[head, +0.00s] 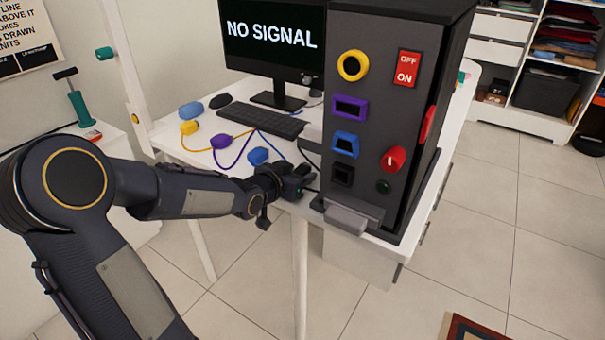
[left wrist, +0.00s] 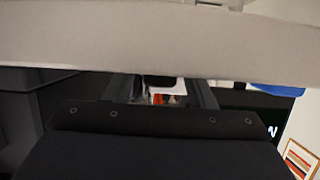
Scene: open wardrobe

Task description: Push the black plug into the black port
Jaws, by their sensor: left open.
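The black port (head: 342,175) is the lowest square socket on the front of the dark grey box, below the blue port (head: 345,144). My left gripper (head: 298,180) is at the table edge, just left of the black port and apart from it. Its jaws are open. A black cable (head: 309,160) runs down beside the gripper. I cannot clearly make out the black plug in the head view. In the left wrist view, a small dark piece (left wrist: 160,82) shows between the two fingers; I cannot tell whether it is the plug. My right gripper is not in view.
A yellow plug (head: 190,127), a purple plug (head: 221,141) and a blue plug (head: 258,156) lie on the white table. A keyboard (head: 267,119) and monitor (head: 275,38) stand behind. A grey ledge (head: 349,217) juts out under the ports. A pale bar (left wrist: 160,40) crosses the wrist view.

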